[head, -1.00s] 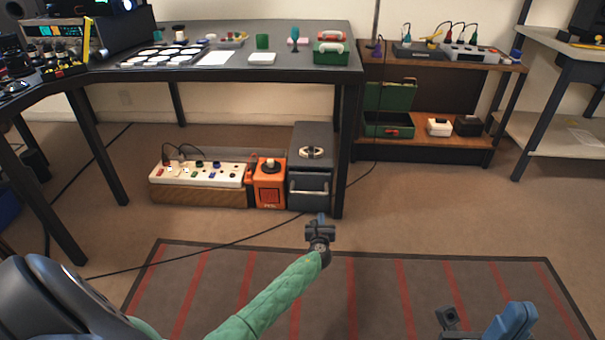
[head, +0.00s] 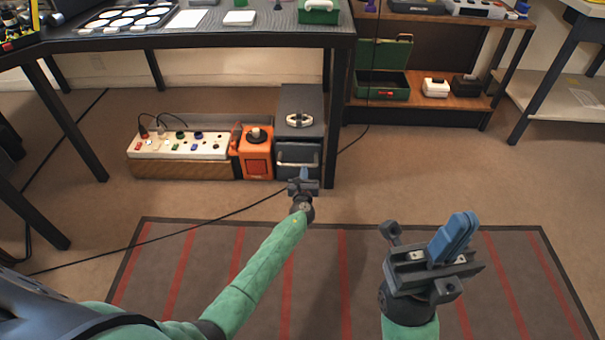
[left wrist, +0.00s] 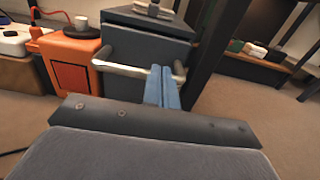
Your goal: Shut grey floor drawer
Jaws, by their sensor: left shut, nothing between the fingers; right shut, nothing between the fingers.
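The grey floor drawer (head: 297,158) is in the dark grey cabinet (head: 302,105) under the table, with a pale bar handle on its front. In the left wrist view the drawer front (left wrist: 140,53) is close ahead, with its handle (left wrist: 112,68) across it. I cannot tell how far the drawer stands out. My left gripper (head: 304,174) is shut and empty, low in front of the drawer. In the left wrist view its fingertips (left wrist: 162,70) overlap the handle; I cannot tell if they touch it. My right gripper (head: 463,222) is shut and empty above the mat, well right of the drawer.
An orange box (head: 256,158) and a long box with a white socket panel (head: 180,146) stand left of the drawer. A dark table leg (head: 333,120) is close on its right. A cable crosses the floor. The striped mat (head: 215,290) in front is clear.

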